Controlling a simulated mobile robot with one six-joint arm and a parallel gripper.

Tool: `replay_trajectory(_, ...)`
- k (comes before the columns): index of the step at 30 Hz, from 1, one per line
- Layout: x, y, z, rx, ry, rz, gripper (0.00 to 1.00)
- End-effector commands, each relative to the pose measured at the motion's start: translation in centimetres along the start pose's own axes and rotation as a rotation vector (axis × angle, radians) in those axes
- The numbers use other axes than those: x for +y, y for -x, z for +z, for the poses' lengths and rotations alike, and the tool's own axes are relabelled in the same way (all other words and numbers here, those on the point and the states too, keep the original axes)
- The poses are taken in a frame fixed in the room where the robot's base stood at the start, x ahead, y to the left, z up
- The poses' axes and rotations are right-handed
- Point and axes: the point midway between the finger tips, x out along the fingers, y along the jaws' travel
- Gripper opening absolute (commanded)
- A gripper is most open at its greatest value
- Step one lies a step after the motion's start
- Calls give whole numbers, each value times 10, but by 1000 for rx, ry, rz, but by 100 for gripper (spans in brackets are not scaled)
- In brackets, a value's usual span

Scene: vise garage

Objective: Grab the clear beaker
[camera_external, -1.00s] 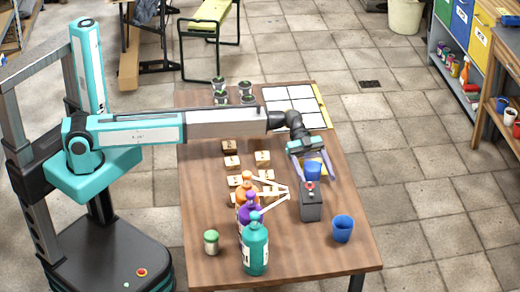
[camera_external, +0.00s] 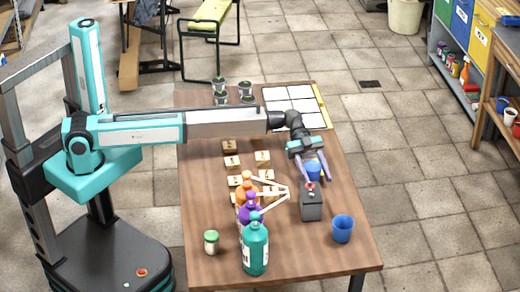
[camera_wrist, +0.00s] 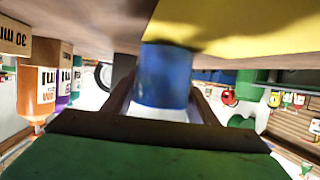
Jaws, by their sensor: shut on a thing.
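My gripper (camera_external: 316,182) reaches down over the right part of the table, its two fingers on either side of a blue cup (camera_external: 314,168). In the wrist view the blue cup (camera_wrist: 165,76) fills the gap between the fingers, and my gripper is shut on it. The cup appears upside down there, with the table at the top. A second blue cup (camera_external: 342,229) stands upright near the table's front right corner, apart from the gripper. I cannot make out a clear beaker in either view.
A dark grey box (camera_external: 311,205) with a red top stands just in front of the held cup. Several bottles, including a teal one (camera_external: 255,250), and small labelled boxes (camera_external: 262,158) stand to the left. A white gridded board (camera_external: 295,105) lies behind.

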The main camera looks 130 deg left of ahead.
Motion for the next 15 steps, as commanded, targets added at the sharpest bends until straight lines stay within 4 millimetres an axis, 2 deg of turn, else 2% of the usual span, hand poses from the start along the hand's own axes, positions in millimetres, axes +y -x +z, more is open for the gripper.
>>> replay_trajectory(15, 0, 2, -7, 1, -1, 0, 24)
